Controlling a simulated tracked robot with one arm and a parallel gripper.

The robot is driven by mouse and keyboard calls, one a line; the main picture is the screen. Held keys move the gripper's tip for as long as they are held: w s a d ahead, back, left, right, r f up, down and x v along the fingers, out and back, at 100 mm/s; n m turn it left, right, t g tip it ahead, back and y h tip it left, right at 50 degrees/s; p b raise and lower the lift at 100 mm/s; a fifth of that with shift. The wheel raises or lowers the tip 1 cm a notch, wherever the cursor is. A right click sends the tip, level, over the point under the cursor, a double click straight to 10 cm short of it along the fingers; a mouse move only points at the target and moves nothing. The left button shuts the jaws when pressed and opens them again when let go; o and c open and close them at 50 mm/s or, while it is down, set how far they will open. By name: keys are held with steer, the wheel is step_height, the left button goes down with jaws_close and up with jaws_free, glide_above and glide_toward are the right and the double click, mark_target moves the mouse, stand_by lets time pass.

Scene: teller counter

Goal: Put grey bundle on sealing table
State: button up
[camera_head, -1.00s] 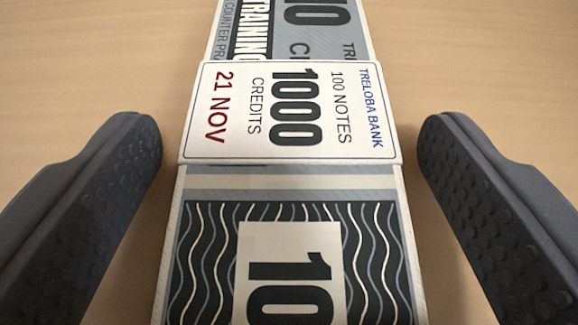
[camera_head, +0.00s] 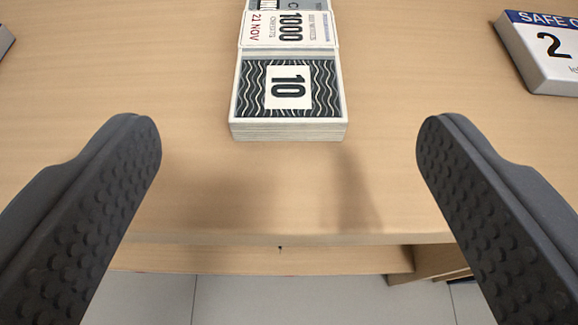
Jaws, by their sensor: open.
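The grey bundle (camera_head: 288,92) is a stack of grey-blue notes marked 10, with a white paper band (camera_head: 288,30) reading 1000 credits and 21 Nov. It lies flat on a light wooden table top (camera_head: 180,150) at the top middle of the view, its far end cut off by the frame. My gripper (camera_head: 289,140) is open and empty, its two dark studded fingers wide apart at left and right. The bundle is beyond the fingertips and apart from both. I cannot tell whether this wooden top is the sealing table.
A white block with a blue strip (camera_head: 550,55), marked Safe and 2, sits at the upper right. A dark grey object (camera_head: 4,40) shows at the far left edge. The table's near edge (camera_head: 290,238) runs below the bundle, with pale floor tiles (camera_head: 320,300) beneath.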

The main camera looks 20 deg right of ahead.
steer(key=shift+s+a+r, duration=0.1)
steer(key=shift+s+r, duration=0.05)
steer(key=shift+s, duration=0.25)
steer(key=w+a+r+n+t+y, duration=0.1)
steer(key=a+r, duration=0.2)
steer(key=r, duration=0.7)
steer(key=a+r, duration=0.3)
steer(key=r, duration=0.7)
steer(key=w+a+r+n+t+y, duration=0.1)
steer(key=a+r, duration=0.2)
steer(key=r, duration=0.7)
steer(key=s+a+r+y, duration=0.1)
steer(key=s+a+r, duration=0.2)
steer(key=s+r, duration=0.3)
steer(key=s+a+r+n, duration=0.1)
steer(key=s+a+r, duration=0.3)
steer(key=r, duration=0.9)
steer(key=s, duration=0.3)
steer(key=shift+s+r+y, duration=0.25)
steer(key=shift+r+y, duration=0.1)
steer(key=shift+y, duration=0.05)
